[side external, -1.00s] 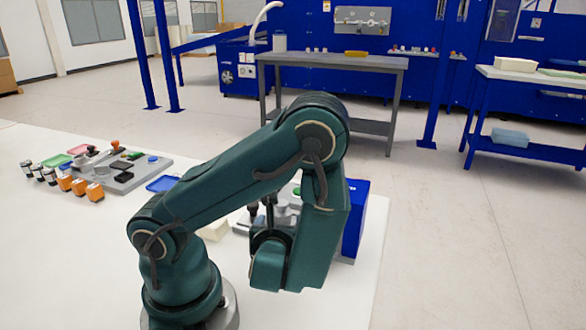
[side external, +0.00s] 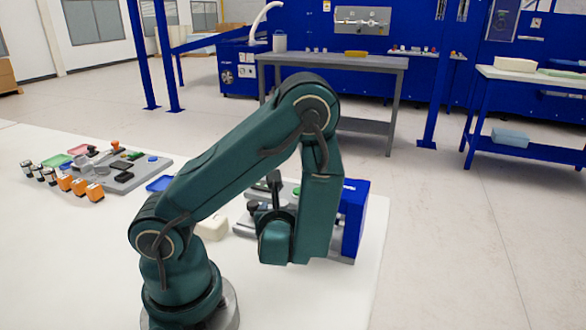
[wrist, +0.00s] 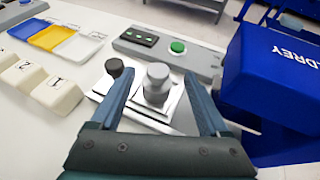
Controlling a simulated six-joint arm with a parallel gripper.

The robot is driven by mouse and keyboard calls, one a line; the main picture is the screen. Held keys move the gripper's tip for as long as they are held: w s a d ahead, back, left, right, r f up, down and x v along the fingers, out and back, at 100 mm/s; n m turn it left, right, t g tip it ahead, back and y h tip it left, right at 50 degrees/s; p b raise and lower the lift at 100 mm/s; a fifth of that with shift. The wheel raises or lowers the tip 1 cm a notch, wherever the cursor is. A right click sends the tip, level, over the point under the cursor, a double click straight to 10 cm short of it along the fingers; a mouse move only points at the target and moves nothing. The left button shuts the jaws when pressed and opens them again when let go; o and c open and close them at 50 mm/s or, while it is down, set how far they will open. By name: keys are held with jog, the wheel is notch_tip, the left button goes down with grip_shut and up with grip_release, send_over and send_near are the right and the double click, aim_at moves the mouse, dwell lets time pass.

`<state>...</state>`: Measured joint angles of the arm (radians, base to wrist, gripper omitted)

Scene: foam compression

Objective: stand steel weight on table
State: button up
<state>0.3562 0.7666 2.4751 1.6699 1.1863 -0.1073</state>
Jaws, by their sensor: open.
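A grey metal cylinder with a narrower top, which looks like the steel weight (wrist: 157,88), stands upright on a bright metal plate (wrist: 100,92) in the wrist view. My gripper (wrist: 166,80) is open, with one finger to the left and one to the right of the cylinder in the picture. Gaps show on both sides, and I see no contact. How high the fingertips are above the plate I cannot tell. In the side view my gripper (side external: 268,190) is partly hidden by my wrist, and the weight cannot be made out clearly. The white table (side external: 100,255) lies below.
A blue machine (wrist: 275,75) stands close on the right. A control box with a green button (wrist: 178,47) is behind the plate, and a black knob (wrist: 114,68) is left of the weight. Numbered cream blocks (wrist: 56,92) and coloured trays (wrist: 50,38) lie left.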

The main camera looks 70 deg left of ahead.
aim_at(282, 201)
jog(key=shift+x, duration=3)
jog(key=shift+s, duration=0.15)
grip_shut()
